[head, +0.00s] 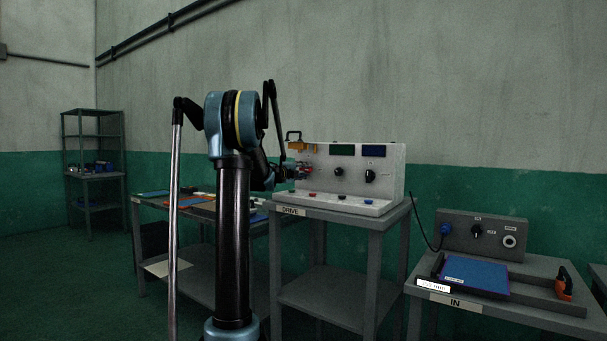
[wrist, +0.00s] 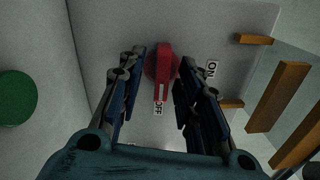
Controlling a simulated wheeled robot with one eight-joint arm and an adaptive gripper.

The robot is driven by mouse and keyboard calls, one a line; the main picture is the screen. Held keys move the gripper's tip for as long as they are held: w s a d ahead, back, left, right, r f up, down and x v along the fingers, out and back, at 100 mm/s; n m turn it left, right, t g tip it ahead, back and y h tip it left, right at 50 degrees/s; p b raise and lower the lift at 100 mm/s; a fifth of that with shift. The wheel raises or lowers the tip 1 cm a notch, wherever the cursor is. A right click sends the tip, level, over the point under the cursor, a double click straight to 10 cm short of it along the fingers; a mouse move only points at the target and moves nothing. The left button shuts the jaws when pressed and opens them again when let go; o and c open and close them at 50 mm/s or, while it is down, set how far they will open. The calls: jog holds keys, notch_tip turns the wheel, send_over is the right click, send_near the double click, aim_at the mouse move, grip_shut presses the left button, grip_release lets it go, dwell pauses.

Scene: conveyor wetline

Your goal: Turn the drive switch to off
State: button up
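The drive switch is a red rotary knob with a bar handle (wrist: 162,66) on the grey panel face. In the wrist view the bar stands nearly upright in the picture, with a pale mark toward its lower end. My gripper (wrist: 160,88) is open, with one finger on each side of the bar and visible gaps. In the head view my gripper (head: 290,173) is at the left of the drive panel (head: 350,160); the arm partly hides the switch.
A green button (wrist: 16,97) lies left in the wrist view. Orange bars (wrist: 278,97) stick out at the right, close to my gripper. Black knobs (head: 370,176) are farther right on the panel. A second bench holds a blue tray (head: 476,275).

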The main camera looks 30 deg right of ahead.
jog(key=shift+v, duration=3.35)
jog(key=shift+s+a+f+m, duration=0.1)
jog(key=shift+s+a+m, duration=0.05)
jog(key=shift+a+m, duration=0.15)
jog(key=s+a+f+n+g+y, duration=0.1)
jog(key=s+a+f+n+y, duration=0.4)
jog(key=s+a+f+n, duration=0.6)
jog(key=s+a+f+n+g+y, duration=0.2)
jog(key=s+a+f+n+y, duration=0.4)
jog(key=s+a+f+n, duration=0.5)
jog(key=s+a+f+n+g+y, duration=0.1)
jog(key=s+a+f+n+y, duration=0.4)
jog(key=s+a+f+n, duration=0.7)
jog(key=s+a+f, duration=0.1)
jog(key=s+a, duration=0.2)
jog(key=a, duration=0.4)
jog(key=s+a+f, duration=0.1)
jog(key=s+a, duration=0.2)
jog(key=a, duration=0.3)
jog(key=shift+a+f+g+y, duration=0.3)
jog(key=shift+a+f+g, duration=0.05)
jog(key=shift+f+g, duration=0.05)
